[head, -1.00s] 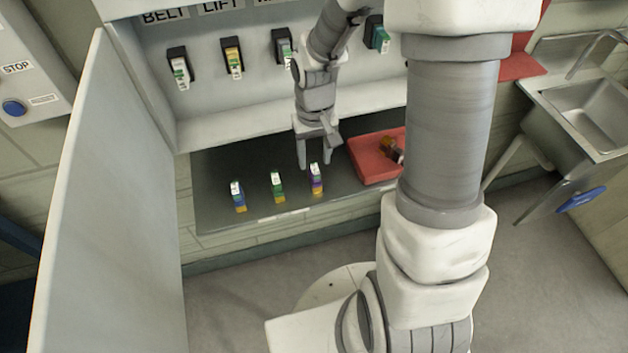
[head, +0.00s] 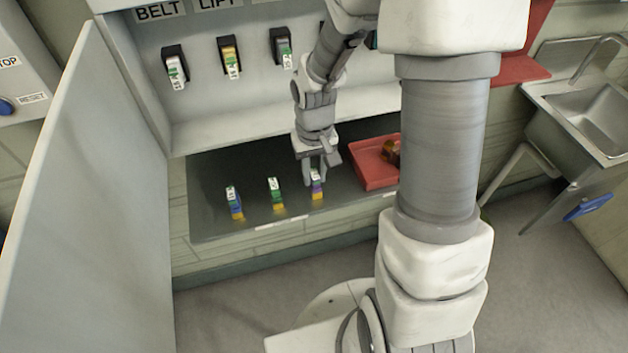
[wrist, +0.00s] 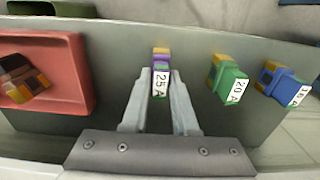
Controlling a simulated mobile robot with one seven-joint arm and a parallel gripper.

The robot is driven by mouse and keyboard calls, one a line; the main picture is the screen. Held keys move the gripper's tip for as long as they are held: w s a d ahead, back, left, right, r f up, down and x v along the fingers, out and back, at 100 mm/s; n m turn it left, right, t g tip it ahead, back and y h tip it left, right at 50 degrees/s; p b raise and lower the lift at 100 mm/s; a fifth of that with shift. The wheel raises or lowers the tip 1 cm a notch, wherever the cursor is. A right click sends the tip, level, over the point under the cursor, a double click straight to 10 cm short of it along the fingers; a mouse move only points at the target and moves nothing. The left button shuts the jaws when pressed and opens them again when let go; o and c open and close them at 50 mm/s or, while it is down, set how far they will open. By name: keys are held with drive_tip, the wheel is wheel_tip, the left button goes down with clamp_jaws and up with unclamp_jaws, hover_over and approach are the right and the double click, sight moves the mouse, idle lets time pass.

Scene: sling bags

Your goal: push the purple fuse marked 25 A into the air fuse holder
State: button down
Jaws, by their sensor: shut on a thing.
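The purple fuse (head: 317,188) stands upright on the dark shelf, at the right end of a row of fuses. In the wrist view the purple fuse (wrist: 161,58) shows its white 25 A label between my fingers. My gripper (head: 316,180) is shut on this fuse from above, and the fuse still appears to be at shelf level. In the wrist view the fingers of my gripper (wrist: 160,90) press on both its sides. The air fuse holder cannot be made out; my arm covers part of the holder row and its labels.
A green 20 A fuse (head: 276,193) and a blue fuse (head: 234,202) stand to the left on the shelf (head: 212,180). A red tray (head: 372,182) with a dark fuse lies to the right. Holders with fuses line the panel above. An open cabinet door (head: 95,190) bounds the left.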

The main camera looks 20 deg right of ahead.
sight(314, 173)
drive_tip(key=shift+r, duration=0.15)
drive_tip(key=shift+r+p, duration=2.4)
drive_tip(key=shift+r, duration=0.5)
drive_tip(key=shift+w+f, duration=0.1)
